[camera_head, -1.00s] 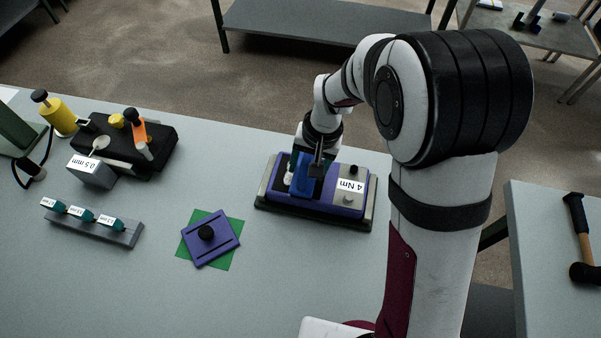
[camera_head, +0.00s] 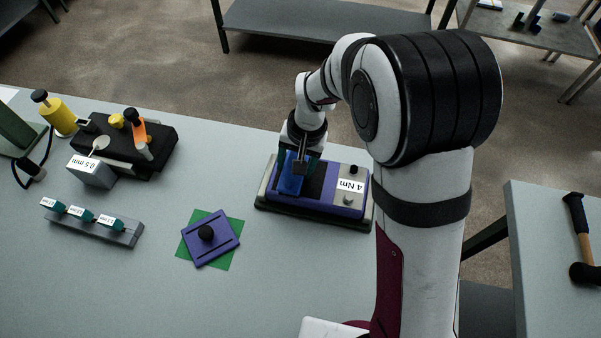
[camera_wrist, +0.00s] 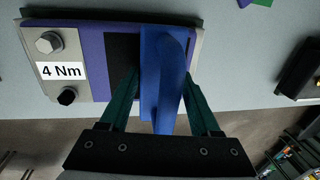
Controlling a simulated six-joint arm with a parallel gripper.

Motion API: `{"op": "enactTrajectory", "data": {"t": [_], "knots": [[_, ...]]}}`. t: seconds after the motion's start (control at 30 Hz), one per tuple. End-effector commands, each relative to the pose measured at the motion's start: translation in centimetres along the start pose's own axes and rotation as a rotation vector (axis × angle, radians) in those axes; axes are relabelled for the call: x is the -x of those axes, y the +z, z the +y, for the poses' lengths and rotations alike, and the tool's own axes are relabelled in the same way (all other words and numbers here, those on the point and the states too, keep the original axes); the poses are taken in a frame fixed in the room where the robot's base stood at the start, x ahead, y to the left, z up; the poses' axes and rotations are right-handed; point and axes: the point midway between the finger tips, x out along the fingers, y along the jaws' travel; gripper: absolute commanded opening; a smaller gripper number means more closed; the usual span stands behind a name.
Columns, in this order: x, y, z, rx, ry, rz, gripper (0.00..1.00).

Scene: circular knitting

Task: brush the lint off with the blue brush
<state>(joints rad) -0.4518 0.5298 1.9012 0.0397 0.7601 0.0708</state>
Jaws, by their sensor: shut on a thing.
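My gripper (camera_head: 297,158) is shut on the blue brush (camera_head: 290,183), over the left part of the purple machine with the "4 Nm" label (camera_head: 330,193). In the wrist view the brush (camera_wrist: 160,70) stands between the teal fingers of my gripper (camera_wrist: 163,85), across the machine's top (camera_wrist: 92,45) beside a black strip (camera_wrist: 122,52). I cannot tell whether the bristles touch the surface. No lint shows clearly now; the brush and gripper hide part of the machine's left end.
A purple plate with a black knob (camera_head: 207,233) lies on a green square (camera_head: 230,258). A rack with several labelled teal pieces (camera_head: 95,226), a "0.5 mm" block (camera_head: 91,172), a black device (camera_head: 165,150) and a yellow bottle (camera_head: 60,117) stand left. The front table is clear.

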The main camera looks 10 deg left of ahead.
Motion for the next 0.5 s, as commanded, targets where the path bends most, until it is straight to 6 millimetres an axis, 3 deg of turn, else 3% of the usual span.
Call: {"op": "enactTrajectory", "data": {"t": [0.27, 0.5], "knots": [[0.2, 0.0, -0.1, 0.0, 0.0, 0.0, 0.0], [3.3, -0.1, -0.7, 0.0, -0.002, 0.003, 0.0]]}}
